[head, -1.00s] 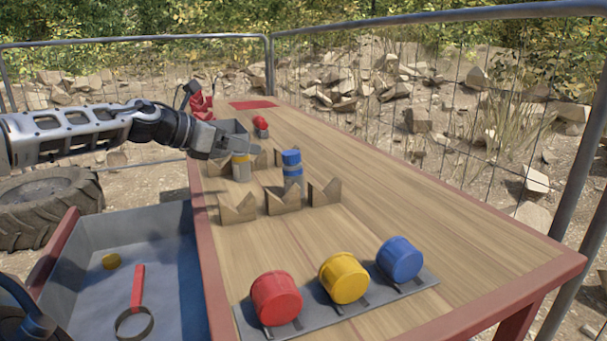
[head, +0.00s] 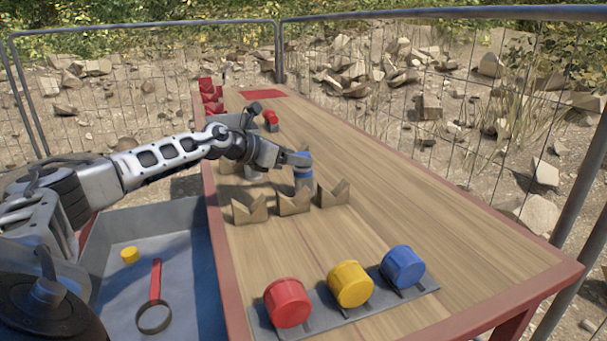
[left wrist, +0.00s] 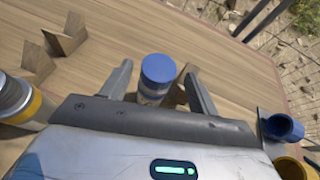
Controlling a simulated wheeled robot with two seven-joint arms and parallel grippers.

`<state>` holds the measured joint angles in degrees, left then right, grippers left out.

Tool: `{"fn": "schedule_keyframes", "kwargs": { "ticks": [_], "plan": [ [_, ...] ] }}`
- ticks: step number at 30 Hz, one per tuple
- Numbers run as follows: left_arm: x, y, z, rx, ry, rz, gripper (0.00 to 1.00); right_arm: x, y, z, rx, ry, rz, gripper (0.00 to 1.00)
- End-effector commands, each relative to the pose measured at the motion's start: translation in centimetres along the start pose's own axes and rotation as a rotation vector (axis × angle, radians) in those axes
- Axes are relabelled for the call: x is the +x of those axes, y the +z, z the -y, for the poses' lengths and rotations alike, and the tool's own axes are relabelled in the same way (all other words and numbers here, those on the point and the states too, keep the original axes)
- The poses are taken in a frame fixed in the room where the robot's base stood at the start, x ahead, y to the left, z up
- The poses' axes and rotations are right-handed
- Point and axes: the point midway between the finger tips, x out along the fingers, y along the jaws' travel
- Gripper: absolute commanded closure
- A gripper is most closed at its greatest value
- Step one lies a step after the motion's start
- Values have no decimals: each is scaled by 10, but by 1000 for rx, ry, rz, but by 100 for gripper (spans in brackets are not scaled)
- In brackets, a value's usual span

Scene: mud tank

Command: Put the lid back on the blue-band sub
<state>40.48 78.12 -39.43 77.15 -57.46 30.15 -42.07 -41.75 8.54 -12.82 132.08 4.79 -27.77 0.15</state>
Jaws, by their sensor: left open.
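The blue-band sub (head: 303,182) stands upright on the table among the wooden notched blocks, partly hidden by my left gripper (head: 297,160). In the left wrist view a blue lid (left wrist: 158,68) shows on top of the sub, with a paler body and a blue band below. I cannot tell whether the lid is pressed fully down. My left gripper is open, with one finger on each side of the sub, and no clear contact shows. My right gripper is not in view.
Wooden notched blocks (head: 249,207) stand close by. A yellow-banded sub (left wrist: 18,100) is at left in the wrist view. Red, yellow and blue drums (head: 350,284) sit on a rack at the near end. A grey bin holds a yellow lid (head: 130,254). The table's right side is clear.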

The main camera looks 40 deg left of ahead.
Motion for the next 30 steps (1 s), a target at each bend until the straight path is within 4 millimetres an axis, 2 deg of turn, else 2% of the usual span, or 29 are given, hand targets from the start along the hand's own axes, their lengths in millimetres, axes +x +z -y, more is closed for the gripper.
{"fn": "schedule_keyframes", "kwargs": {
  "ticks": [10,18,21,30],
  "plan": [
    [4,-1,-1,-2,0,0,40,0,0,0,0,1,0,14],
    [42,-4,-4,-4,-2,2,40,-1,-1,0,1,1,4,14],
    [50,-5,-4,-2,-1,1,40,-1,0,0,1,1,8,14],
    [52,-6,-5,0,1,-1,40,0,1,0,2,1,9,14]
  ]
}}
